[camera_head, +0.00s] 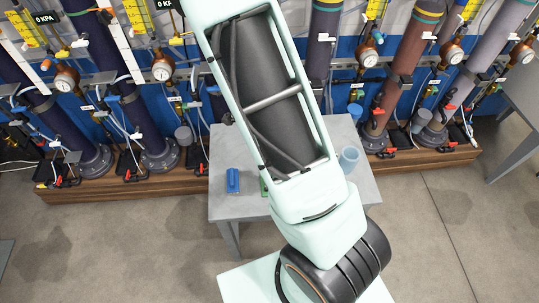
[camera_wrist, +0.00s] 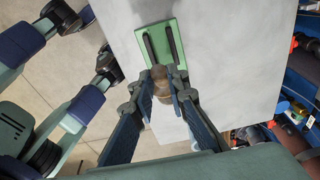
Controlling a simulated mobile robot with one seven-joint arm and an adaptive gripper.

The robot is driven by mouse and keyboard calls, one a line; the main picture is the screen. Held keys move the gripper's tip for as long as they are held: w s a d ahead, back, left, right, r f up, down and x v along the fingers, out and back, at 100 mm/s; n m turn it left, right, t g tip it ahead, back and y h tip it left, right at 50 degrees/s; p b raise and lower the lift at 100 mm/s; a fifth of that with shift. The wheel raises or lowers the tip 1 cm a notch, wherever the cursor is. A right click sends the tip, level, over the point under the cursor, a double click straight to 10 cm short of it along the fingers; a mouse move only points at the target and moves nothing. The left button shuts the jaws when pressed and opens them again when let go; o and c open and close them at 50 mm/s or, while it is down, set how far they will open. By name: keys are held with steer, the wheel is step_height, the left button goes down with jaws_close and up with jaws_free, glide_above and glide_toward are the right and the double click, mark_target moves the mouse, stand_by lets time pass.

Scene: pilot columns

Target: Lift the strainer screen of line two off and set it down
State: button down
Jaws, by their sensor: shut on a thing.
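My gripper (camera_wrist: 163,82) shows in the wrist view, its two dark fingers closed on a small brownish, rounded thing (camera_wrist: 160,90). This looks like the strainer screen, but it is mostly hidden between the fingers. Beyond the fingertips a green holder (camera_wrist: 145,28) with two black bars lies on the grey table (camera_wrist: 215,60). I cannot tell whether the held thing touches the holder or the table. In the head view my arm hides my gripper and most of the green holder (camera_head: 265,186).
On the table (camera_head: 235,150) in the head view, a blue cylinder (camera_head: 233,180) stands left and a translucent blue cup (camera_head: 349,158) right. Several columns with gauges, valves and hoses line the wall behind, on a wooden plinth (camera_head: 110,188). The floor in front is open.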

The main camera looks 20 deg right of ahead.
steer(key=shift+d+f, duration=0.15)
steer(key=shift+d, duration=0.1)
step_height(320, 180, down, 6)
steer(key=b, duration=0.6)
steer(key=shift+f, duration=0.25)
steer(key=c, duration=1.8)
jaws_free()
steer(key=shift+r, duration=0.1)
step_height(320, 180, up, 12)
steer(key=a, duration=0.1)
steer(key=shift+w+a, duration=0.3)
steer(key=shift+a, duration=0.1)
